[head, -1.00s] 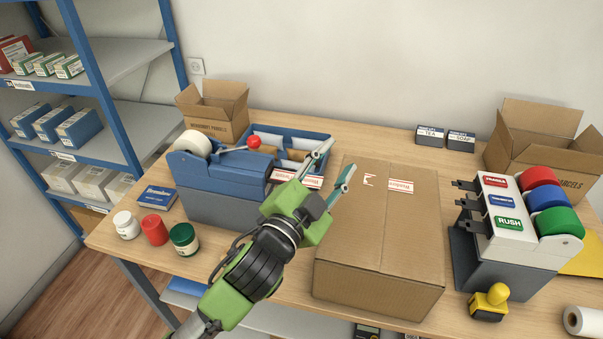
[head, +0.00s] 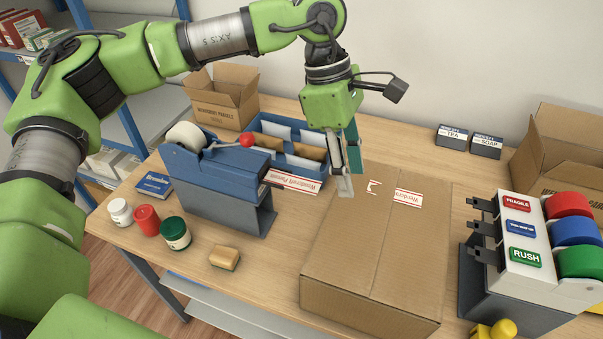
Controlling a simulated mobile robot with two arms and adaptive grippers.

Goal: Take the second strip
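A white paper strip with red lettering (head: 292,182) sticks out at the front of the blue tape dispenser (head: 215,172). White-and-red strip pieces (head: 408,198) also lie on top of the closed cardboard box (head: 385,270); I cannot tell whether they are one strip. My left gripper (head: 350,183) points down by the box's far left edge, just right of the dispenser strip's end. Its two fingers stand apart in depth, with nothing visible between them. My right gripper is not in view.
A blue tray of envelopes (head: 321,165) stands behind the dispenser. A red-knobbed lever (head: 246,140) sits on the dispenser. Several jars (head: 146,220) and a sponge (head: 224,257) are at the front left. A label dispenser (head: 520,232) and an open carton (head: 565,160) stand right.

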